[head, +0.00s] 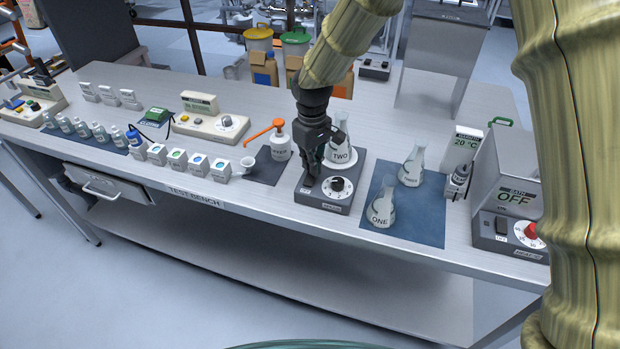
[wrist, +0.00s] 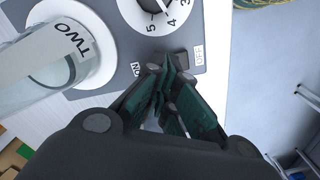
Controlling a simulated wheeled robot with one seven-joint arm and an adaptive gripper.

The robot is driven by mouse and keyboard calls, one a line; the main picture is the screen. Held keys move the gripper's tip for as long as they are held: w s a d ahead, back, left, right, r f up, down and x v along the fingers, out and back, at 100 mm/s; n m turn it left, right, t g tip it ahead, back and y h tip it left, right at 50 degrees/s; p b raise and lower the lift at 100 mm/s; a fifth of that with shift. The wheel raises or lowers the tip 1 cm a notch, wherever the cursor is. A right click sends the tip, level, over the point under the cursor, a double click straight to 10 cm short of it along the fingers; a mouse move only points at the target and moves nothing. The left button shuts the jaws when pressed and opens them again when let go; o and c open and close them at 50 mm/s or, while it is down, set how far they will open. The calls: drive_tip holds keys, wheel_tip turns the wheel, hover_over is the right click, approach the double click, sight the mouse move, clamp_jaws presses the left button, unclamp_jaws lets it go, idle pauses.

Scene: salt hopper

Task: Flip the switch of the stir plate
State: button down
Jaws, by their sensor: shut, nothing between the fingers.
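The grey stir plate (head: 354,172) stands near the front edge of the bench. A flask marked TWO (head: 341,153) stands on it; it also shows in the wrist view (wrist: 45,75). The plate has a black dial (head: 337,185) on a white numbered disc. In the wrist view, the dark switch (wrist: 182,59) sits between the ON and OFF labels, partly hidden by my fingertips. My gripper (head: 310,181) is shut and empty, pointing down at the switch end of the plate. Its fingertips (wrist: 168,66) are at the switch; I cannot tell whether they touch it.
Flask ONE (head: 381,209) and another flask (head: 412,166) stand on a blue mat (head: 420,224) to the right. A bath unit (head: 505,190) reading OFF is farther right.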

drive_tip(key=shift+f, duration=0.85)
idle(0.7)
drive_tip(key=shift+r, duration=0.15)
drive_tip(key=shift+r+p, duration=2.5)
drive_tip(key=shift+r, duration=0.85)
